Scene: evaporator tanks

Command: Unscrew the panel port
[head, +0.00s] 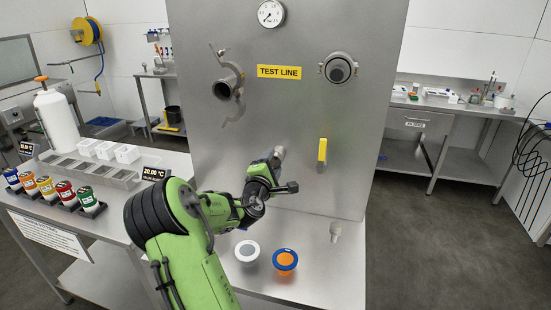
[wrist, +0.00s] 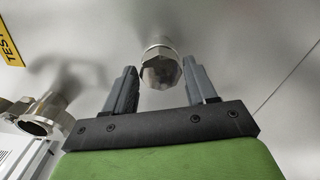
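The panel port is a small metal fitting (head: 280,152) on the grey steel panel, below the TEST LINE label, partly hidden by my gripper in the head view. In the wrist view it is a shiny faceted fitting (wrist: 161,70) on a round collar against the panel. My gripper (wrist: 161,82) is open, with one dark finger on each side of the fitting. Gaps show between both fingers and the fitting, so it is not gripped. In the head view my gripper (head: 274,162) is at the panel, just in front of the port.
A yellow lever (head: 322,150) is right of the port. A pipe with an opened clamp (head: 228,86) and a capped port (head: 339,69) are above. A small metal fitting (head: 335,231), a white-grey cap (head: 247,250) and an orange-blue cap (head: 285,260) are below.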

